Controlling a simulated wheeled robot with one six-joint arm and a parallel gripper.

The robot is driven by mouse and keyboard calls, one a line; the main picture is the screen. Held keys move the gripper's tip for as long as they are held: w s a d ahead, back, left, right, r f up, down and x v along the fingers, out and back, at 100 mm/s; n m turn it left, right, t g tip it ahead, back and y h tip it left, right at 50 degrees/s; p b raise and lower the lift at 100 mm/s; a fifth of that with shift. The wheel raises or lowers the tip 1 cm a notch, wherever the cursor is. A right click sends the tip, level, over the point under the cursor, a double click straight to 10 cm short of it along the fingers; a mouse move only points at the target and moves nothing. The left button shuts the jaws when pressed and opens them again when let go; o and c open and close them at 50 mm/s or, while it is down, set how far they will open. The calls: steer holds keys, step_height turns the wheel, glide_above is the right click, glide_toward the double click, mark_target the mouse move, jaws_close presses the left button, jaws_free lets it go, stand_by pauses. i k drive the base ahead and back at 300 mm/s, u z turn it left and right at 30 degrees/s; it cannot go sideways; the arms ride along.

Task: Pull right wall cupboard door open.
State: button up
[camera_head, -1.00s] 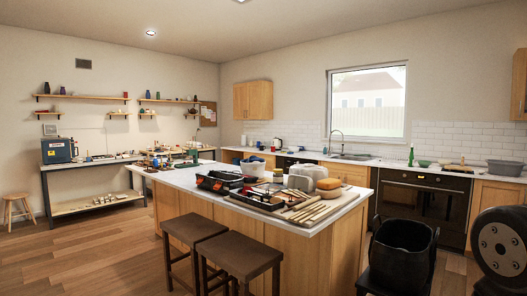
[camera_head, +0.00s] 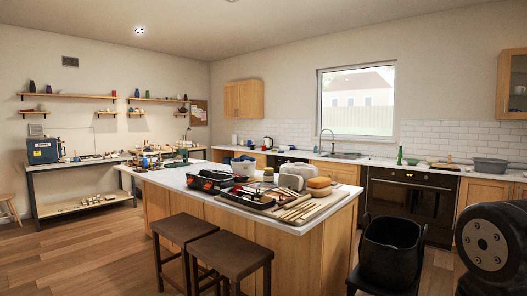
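The right wall cupboard (camera_head: 511,84) is at the upper right edge of the head view. It is wooden with a glass-fronted door, and a red and a pale item show faintly behind the glass. Its right part is cut off by the frame, and the door looks shut. Another wooden wall cupboard (camera_head: 244,99), with its doors shut, hangs left of the window. My gripper is not in view; a black round arm part of mine (camera_head: 487,245) fills the lower right corner.
An island (camera_head: 290,232) covered with tools and boxes stands in the middle, with two brown stools (camera_head: 230,255) before it. The counter with a dark oven (camera_head: 410,203) runs below the cupboards. Open floor lies at left.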

mark_target(245, 88)
steer(key=u, duration=1.15)
steer(key=i, duration=10.8)
